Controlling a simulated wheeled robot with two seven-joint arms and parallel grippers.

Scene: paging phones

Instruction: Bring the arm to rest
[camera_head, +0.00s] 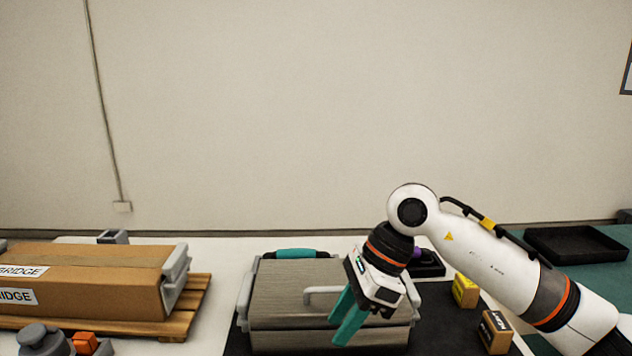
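My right arm reaches in from the right edge. Its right gripper (341,326) has two teal fingers pointing down and to the left, with a gap between them and nothing seen held. The fingers hang over or in front of the right part of a grey ribbed box (285,310). The box has a pale bar handle (322,291) on its face and a teal grip (296,254) at its back. Whether the fingers touch the box cannot be told. The gripper hides part of the box's right side. My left gripper is not in view.
A cardboard box (95,280) sits on a wooden pallet (196,300) at left. Two small boxes, yellow (466,291) and brown-black (495,332), stand right of the grey box. A black tray (575,244) lies at far right. An orange block (84,343) is front left.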

